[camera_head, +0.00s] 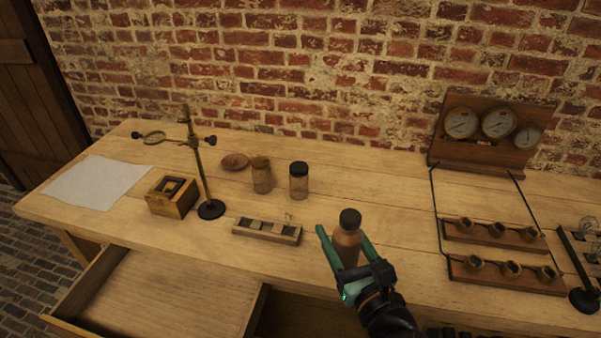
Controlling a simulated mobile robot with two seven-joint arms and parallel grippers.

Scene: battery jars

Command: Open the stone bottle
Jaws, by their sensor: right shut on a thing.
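A brown stone bottle (347,239) with a dark cap (350,219) stands upright near the front edge of the wooden table. My right gripper (343,245) is around its body from the front, one green finger on each side, shut on it. The cap is on the bottle. The lower part of the bottle is partly hidden by my gripper. My left gripper is not in view.
Behind stand a dark-lidded jar (299,182), a brown jar (262,178) and a small dish (235,161). A slotted wooden block (267,231), a lens stand (211,208) and a wooden box (172,197) are left. Gauges (497,124) and socket boards (494,235) are right. A drawer (160,300) is open.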

